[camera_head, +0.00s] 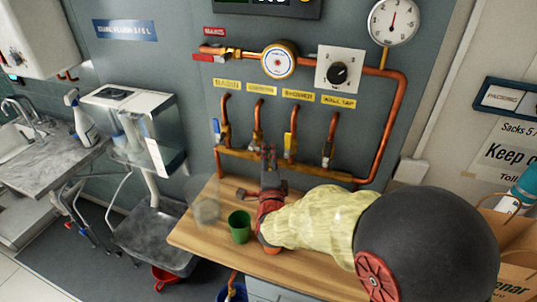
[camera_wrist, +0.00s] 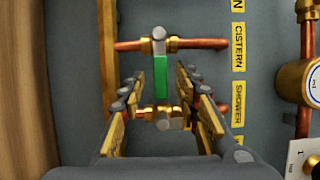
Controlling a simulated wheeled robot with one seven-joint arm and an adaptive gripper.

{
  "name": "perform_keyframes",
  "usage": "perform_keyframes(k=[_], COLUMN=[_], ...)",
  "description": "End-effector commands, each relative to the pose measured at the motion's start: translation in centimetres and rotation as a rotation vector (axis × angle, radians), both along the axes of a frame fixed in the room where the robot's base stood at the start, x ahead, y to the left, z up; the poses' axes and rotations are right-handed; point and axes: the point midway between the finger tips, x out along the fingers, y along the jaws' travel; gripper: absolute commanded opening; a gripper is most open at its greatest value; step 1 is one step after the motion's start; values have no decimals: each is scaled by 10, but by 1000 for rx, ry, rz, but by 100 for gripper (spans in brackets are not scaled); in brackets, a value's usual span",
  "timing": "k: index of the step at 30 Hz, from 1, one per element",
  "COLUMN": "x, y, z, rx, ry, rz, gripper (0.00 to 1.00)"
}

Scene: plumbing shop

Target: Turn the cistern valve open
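The cistern valve (camera_wrist: 158,42) sits on its copper pipe, level with the CISTERN label (camera_wrist: 238,42), in the wrist view. Its green handle (camera_wrist: 161,78) lies across the pipe, pointing toward the shower valve (camera_wrist: 162,116). My gripper (camera_wrist: 160,82) is open, with one finger on each side of the green handle and gaps showing on both sides. In the head view, my gripper (camera_head: 268,152) is in front of the valve row and hides the green handle. The cistern valve's brass body (camera_head: 257,137) shows just left of it.
The blue-handled basin valve (camera_head: 222,132), yellow-handled shower valve (camera_head: 291,145) and wall tap valve (camera_head: 327,155) are on the same manifold. Below are a wooden counter (camera_head: 205,240), a green cup (camera_head: 240,226) and a clear container (camera_head: 205,205). A pressure gauge (camera_head: 393,20) is above right.

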Motion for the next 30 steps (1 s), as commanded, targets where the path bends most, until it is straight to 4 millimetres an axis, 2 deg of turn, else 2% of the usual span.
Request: perform_keyframes(k=[6, 15, 30], x=[19, 21, 21], y=[0, 1, 1], z=[-1, 0, 0], rx=[0, 0, -1], ry=[1, 0, 1], rz=[-1, 0, 0], gripper=[33, 33, 4])
